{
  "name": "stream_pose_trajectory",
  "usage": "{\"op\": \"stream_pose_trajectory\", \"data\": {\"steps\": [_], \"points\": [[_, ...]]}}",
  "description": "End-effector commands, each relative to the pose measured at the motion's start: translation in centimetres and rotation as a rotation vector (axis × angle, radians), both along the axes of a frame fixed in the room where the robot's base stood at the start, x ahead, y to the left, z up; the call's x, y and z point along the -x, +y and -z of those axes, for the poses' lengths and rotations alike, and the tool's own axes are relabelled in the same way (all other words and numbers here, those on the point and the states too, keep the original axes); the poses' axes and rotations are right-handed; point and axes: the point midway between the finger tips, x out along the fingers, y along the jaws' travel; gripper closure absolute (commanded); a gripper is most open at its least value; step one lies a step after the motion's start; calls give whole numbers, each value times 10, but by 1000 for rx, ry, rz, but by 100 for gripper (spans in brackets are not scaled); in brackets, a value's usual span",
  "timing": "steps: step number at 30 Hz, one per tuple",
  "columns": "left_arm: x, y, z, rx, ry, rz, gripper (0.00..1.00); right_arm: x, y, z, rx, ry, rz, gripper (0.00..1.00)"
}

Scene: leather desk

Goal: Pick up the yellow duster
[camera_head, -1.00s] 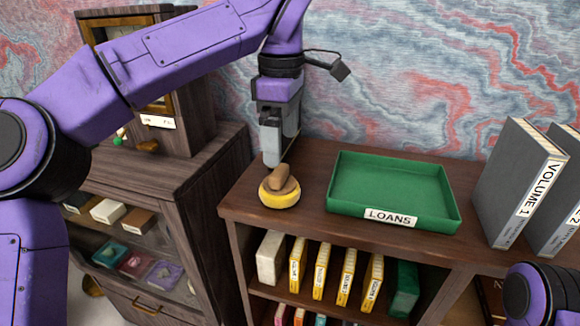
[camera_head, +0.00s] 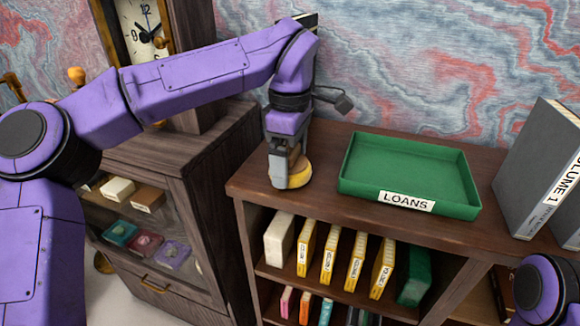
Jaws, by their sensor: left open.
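The yellow duster (camera_head: 298,178) is a round yellow pad with a brown wooden handle. It sits on the top of the wooden shelf unit, near its left end, left of the green tray. My left gripper (camera_head: 282,172) is pointed down at the duster, open, its fingers low around the handle area. The gripper hides most of the handle, and I cannot tell whether the fingers touch it. My right arm shows only as a purple part at the lower right; its gripper is out of view.
The green LOANS tray (camera_head: 410,176) lies just right of the duster. Grey volume binders (camera_head: 540,165) stand at the right end. A dark cabinet (camera_head: 180,150) with a clock (camera_head: 143,35) stands to the left. Several yellow-spined boxes (camera_head: 331,255) fill the shelf below.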

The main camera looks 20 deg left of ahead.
Motion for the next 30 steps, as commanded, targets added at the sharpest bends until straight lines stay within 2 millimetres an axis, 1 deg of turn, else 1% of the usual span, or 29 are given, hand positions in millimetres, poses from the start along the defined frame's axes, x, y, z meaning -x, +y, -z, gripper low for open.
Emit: {"op": "stream_pose_trajectory", "data": {"steps": [1, 2, 3, 4, 5, 12, 15, 17, 19, 21, 23, 28, 29, 30], "points": [[0, 0, 0, 0, 0, 0, 3, 0, 0, 0, 0, 0, 0, 57], [0, 0, 0, 0, 0, 0, 13, 0, 0, 0, 0, 0, 0, 57], [0, 0, 0, 0, 0, 0, 26, 0, 0, 0, 0, 0, 0, 57], [0, 0, 0, 0, 0, 0, 36, 0, 0, 0, 0, 0, 0, 57], [0, 0, 0, 0, 1, 0, 43, 0, 0, 0, 0, 0, 0, 57], [0, 0, 0, -1, 0, -1, 44, 0, 0, 0, 0, 0, 0, 57], [0, 0, -4, 0, 0, -2, 44, 0, 0, 0, 0, 0, 0, 57], [0, 0, -9, 0, 0, -3, 44, 0, 0, 0, 0, 0, 0, 57], [0, 0, -19, -1, -3, -2, 44, 0, 0, -1, 0, 0, 0, 57], [-1, 0, -35, -1, -5, -4, 44, 0, 0, -3, 0, 0, 0, 57], [10, -7, -47, -3, -5, 1, 44, 0, 0, -1, 0, 0, 0, 57], [44, -30, -96, -3, -6, -1, 44, 0, 0, -4, 0, 0, 0, 57], [52, -37, -96, -3, -4, 2, 44, 0, 0, 1, 0, 0, 0, 57], [63, -44, -100, -3, -3, 4, 44, 0, 0, 4, 0, 0, 0, 57]]}}
